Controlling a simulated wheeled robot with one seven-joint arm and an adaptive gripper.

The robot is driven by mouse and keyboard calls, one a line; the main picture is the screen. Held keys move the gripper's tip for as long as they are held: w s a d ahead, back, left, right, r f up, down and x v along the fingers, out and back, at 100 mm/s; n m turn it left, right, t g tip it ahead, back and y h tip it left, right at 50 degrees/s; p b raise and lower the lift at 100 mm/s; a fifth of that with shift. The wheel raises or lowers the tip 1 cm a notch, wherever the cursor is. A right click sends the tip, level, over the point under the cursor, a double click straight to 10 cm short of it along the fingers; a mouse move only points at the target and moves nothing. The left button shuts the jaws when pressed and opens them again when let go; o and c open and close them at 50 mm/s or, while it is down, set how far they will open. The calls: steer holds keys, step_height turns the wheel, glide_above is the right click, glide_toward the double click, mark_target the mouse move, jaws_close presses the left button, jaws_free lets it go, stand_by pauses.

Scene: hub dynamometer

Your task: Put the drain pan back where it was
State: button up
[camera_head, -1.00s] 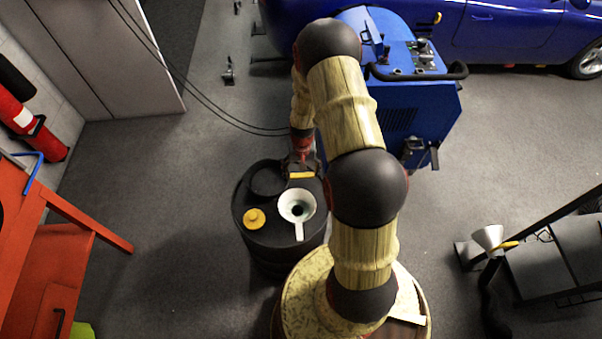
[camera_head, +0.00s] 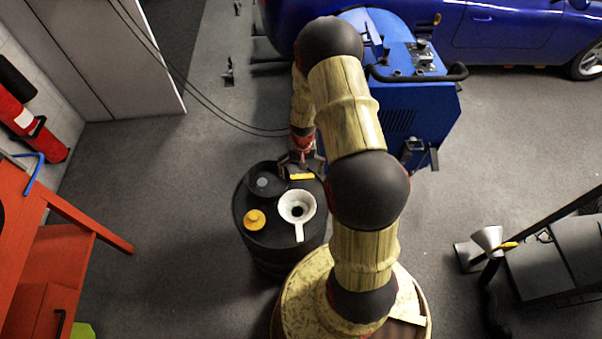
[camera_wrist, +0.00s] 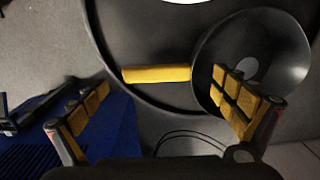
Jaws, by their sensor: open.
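The drain pan (camera_head: 266,183), a round black dish with a grey spot inside, lies on top of the dark drum (camera_head: 262,232), at its far left. In the wrist view the pan (camera_wrist: 285,65) is at the upper right, and its near rim passes behind my right finger. My gripper (camera_head: 302,163) is over the far edge of the drum, to the right of the pan. In the wrist view my gripper (camera_wrist: 163,98) has its fingers wide apart with nothing held between them. Whether the right finger touches the pan cannot be told.
A yellow bar (camera_head: 301,177), a white funnel (camera_head: 297,208) and a yellow cap (camera_head: 254,220) are also on the drum. A blue machine (camera_head: 410,110) stands close behind on the right. A red bench (camera_head: 50,240) is at the left, with clear floor between.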

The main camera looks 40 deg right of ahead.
steer(key=s+a+r+n+t+p, duration=0.1)
steer(key=a+r, duration=0.3)
steer(key=r, duration=0.8)
steer(key=a+r+n+t+p, duration=0.1)
steer(key=a+r, duration=0.3)
steer(key=r, duration=0.8)
steer(key=s+a+r+n+t+p, duration=0.1)
steer(key=a+r, duration=0.3)
steer(key=r, duration=0.8)
steer(key=s+a+r+n+t, duration=0.1)
steer(key=s+a+r+n, duration=0.1)
steer(key=s+a+r, duration=0.3)
steer(key=s+a+r+n+t, duration=0.1)
steer(key=s+a+r, duration=0.3)
steer(key=s+r, duration=0.4)
steer(key=shift+s+a+n+t, duration=0.3)
steer(key=shift+s+a+n, duration=0.1)
steer(key=shift+s, duration=1.25)
steer(key=shift+d, duration=0.1)
